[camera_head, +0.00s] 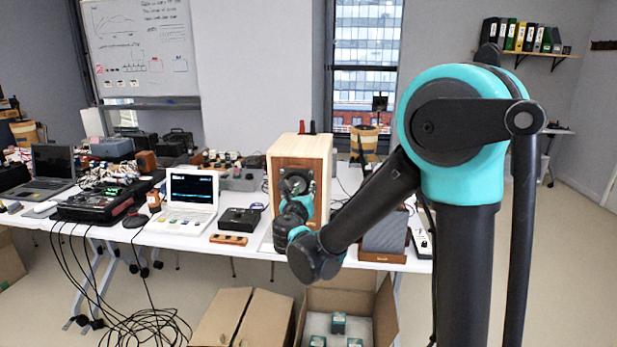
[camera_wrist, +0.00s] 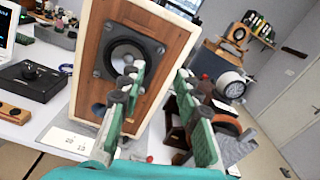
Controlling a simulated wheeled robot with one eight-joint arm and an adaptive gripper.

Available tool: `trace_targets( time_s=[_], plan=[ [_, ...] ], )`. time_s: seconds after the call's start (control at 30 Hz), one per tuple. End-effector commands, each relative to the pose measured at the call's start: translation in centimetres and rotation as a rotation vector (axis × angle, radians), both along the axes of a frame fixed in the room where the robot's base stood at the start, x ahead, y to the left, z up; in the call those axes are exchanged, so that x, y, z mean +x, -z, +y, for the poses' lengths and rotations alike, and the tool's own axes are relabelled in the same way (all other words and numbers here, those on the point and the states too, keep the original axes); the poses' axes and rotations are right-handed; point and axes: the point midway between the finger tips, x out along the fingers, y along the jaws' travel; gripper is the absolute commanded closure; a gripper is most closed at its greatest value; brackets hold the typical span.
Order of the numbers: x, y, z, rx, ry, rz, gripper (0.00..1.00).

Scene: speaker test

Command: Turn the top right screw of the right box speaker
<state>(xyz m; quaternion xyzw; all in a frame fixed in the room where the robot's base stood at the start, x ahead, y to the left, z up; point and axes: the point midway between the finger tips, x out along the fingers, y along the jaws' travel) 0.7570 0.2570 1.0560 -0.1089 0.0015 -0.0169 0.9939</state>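A wooden box speaker (camera_head: 301,147) stands on the white table in the head view. In the wrist view its front (camera_wrist: 150,25) shows a dark round driver (camera_wrist: 127,54) in a square plate, with a small dark screw (camera_wrist: 160,49) at the plate's top right corner. I cannot tell whether this is the right box speaker. My gripper (camera_wrist: 158,78) is open, with nothing between its green fingers. The left finger overlaps the driver's right side; the right finger is beyond the speaker's right edge. In the head view, my gripper (camera_head: 297,184) and arm hide most of the front.
A black box with a knob (camera_head: 239,219), a small wooden block (camera_head: 229,239) and a white instrument (camera_head: 190,200) stand left of the speaker. A grey box on a wooden base (camera_head: 384,238) stands to its right.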

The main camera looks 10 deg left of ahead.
Motion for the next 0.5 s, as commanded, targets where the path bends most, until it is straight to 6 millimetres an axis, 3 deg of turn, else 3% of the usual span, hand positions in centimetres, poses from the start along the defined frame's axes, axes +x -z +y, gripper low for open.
trace_targets(
  time_s=[0.3,0.5],
  plan=[
    [6.4,0.0,-0.3,0.001,0.003,0.0,0.67],
    [9.5,0.0,-0.4,0.002,0.002,0.0,0.67]
  ],
)
